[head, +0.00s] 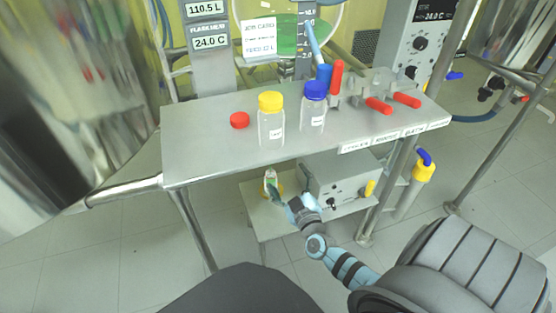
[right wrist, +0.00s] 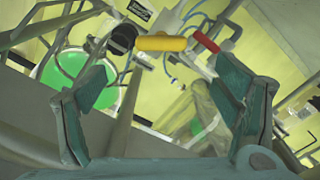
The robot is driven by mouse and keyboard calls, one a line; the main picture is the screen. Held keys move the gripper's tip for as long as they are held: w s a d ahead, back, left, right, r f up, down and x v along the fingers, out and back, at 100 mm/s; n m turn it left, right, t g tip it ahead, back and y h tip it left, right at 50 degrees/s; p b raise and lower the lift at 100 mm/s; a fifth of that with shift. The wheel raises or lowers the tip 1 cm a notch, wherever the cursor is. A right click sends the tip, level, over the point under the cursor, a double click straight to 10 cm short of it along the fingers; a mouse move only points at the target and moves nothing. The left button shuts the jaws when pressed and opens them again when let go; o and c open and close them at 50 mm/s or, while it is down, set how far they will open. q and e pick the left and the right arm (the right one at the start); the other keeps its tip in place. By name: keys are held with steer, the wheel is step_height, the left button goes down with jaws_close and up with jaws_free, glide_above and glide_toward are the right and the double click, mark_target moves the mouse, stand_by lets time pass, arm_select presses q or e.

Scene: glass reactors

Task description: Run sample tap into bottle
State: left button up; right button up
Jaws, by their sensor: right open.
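A yellow handle (right wrist: 161,43) and a red handle (right wrist: 206,43) show beyond the fingertips. I cannot tell which is the sample tap. My left gripper is not in view.
The bench (head: 200,150) carries a yellow-capped bottle (head: 271,130), a blue-capped bottle (head: 313,118), a loose red cap (head: 239,120) and red-handled pieces (head: 378,105). A grey box (head: 340,175) stands right of the gripper. A green-filled round vessel (head: 287,35) is behind the bench.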

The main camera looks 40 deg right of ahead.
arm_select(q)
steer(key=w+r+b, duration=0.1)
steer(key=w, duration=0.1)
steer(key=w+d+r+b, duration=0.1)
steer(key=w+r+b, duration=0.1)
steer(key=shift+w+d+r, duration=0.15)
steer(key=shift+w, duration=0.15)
arm_select(e)
steer(key=x, duration=0.9)
steer(key=shift+f, duration=0.1)
steer(key=shift+c, duration=0.6)
steer(key=c, duration=1)
steer(key=shift+c, duration=0.2)
